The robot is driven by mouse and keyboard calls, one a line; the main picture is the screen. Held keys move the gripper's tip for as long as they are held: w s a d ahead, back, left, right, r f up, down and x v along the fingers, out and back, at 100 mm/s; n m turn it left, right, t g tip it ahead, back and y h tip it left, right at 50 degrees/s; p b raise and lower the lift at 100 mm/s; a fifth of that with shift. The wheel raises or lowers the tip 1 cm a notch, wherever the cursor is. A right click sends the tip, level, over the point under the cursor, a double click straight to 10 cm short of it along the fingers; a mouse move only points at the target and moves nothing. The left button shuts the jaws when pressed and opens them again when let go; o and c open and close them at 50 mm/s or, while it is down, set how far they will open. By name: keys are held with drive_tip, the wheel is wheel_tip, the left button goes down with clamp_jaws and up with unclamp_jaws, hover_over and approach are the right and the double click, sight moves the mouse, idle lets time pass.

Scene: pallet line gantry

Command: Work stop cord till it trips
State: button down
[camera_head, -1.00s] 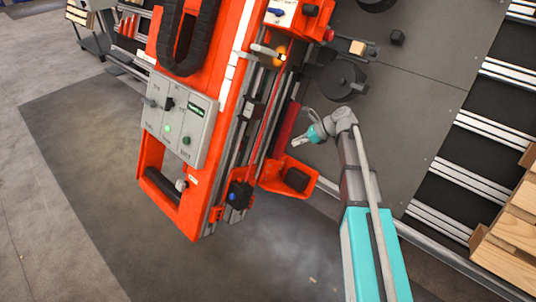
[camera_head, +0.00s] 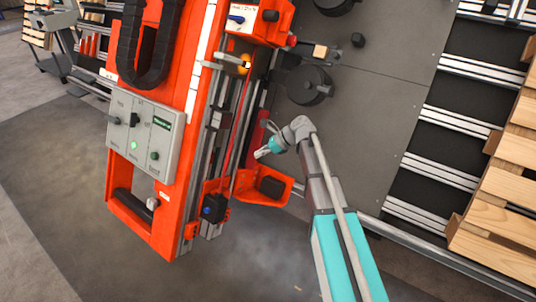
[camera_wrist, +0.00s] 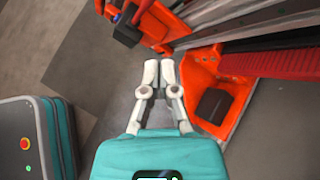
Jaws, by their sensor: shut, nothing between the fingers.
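The orange gantry machine (camera_head: 204,110) stands left of centre in the head view. A thin red line (camera_head: 239,122) runs along its rails and may be the stop cord; I cannot tell for sure. My gripper (camera_head: 259,154) is to the right of that line, apart from it, just above an orange bracket with a dark block (camera_head: 264,188). In the wrist view my gripper (camera_wrist: 159,68) has its two pale fingers together and empty, over the floor. The orange bracket (camera_wrist: 204,92) is to their right there.
A grey control panel (camera_head: 144,138) with a green light is on the machine's left side. A dark grey wall plate (camera_head: 375,90) with round black parts is behind my arm. Wooden pallets (camera_head: 505,185) stand at the right. A ribbed red part (camera_wrist: 270,64) shows in the wrist view.

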sight(228, 158)
drive_tip(key=w+a+f+b, duration=0.1)
drive_tip(key=a+f+b, duration=0.1)
drive_tip(key=a, duration=0.6)
drive_tip(key=shift+a+f, duration=0.25)
drive_tip(key=s+a+r+p, duration=0.2)
drive_tip(key=s, duration=0.1)
drive_tip(key=shift+s+a+r+p, duration=0.25)
drive_tip(key=shift+a+r+p, duration=0.05)
drive_tip(key=shift+w+f, duration=0.2)
idle(1.1)
